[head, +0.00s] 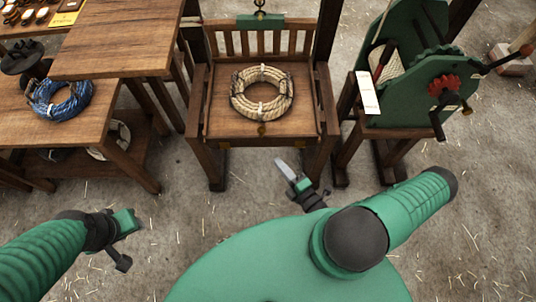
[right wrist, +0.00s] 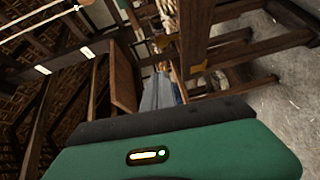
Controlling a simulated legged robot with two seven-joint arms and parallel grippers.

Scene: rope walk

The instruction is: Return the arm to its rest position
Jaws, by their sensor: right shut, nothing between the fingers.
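My right gripper (head: 287,172) shows in the head view just in front of the wooden seat frame, low over the floor. Its pale fingers are together with nothing between them. In the right wrist view the grey fingers (right wrist: 158,92) stick out past my green wrist housing. My left gripper (head: 124,240) is at the lower left of the head view, over bare floor and apart from everything. Its fingers do not show clearly enough to tell whether they are open.
A tan rope coil (head: 262,93) lies on the wooden seat (head: 230,124). A blue rope coil (head: 60,100) lies on the left bench (head: 105,110). A green cranked machine (head: 420,90) stands at the right. The straw-strewn floor (head: 190,220) is clear between my arms.

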